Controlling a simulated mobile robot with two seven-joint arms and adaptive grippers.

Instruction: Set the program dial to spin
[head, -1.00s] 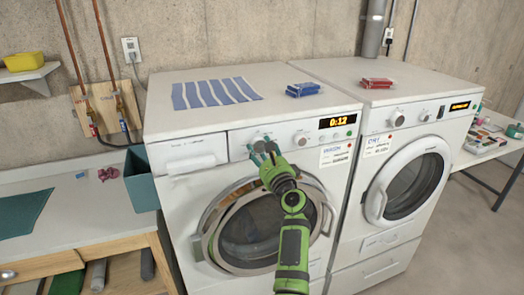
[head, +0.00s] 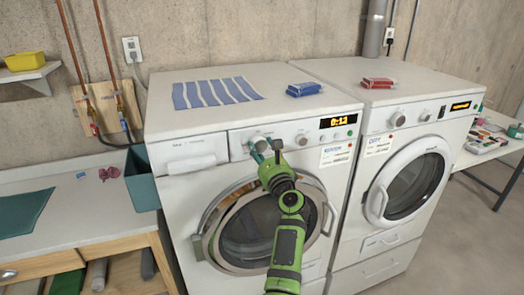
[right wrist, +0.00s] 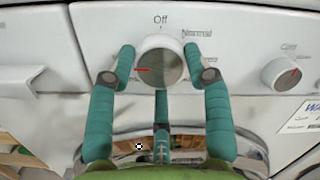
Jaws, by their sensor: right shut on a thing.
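The program dial (right wrist: 160,62) is a round grey-white knob on the front panel of the left white washer (head: 165,195). Its red mark points left in the right wrist view. The label "Off" is above it and "Normal" is to its upper right; other labels are partly hidden by the fingers. My right gripper (right wrist: 166,66) has its teal fingers on both sides of the dial, shut on it. In the head view the right gripper (head: 266,150) reaches the panel from below. My left gripper is not in view.
The washer's round door (head: 250,225) is below my gripper. A lit display (head: 338,122) is on the right of the panel. A dryer (head: 410,170) stands close on the right.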

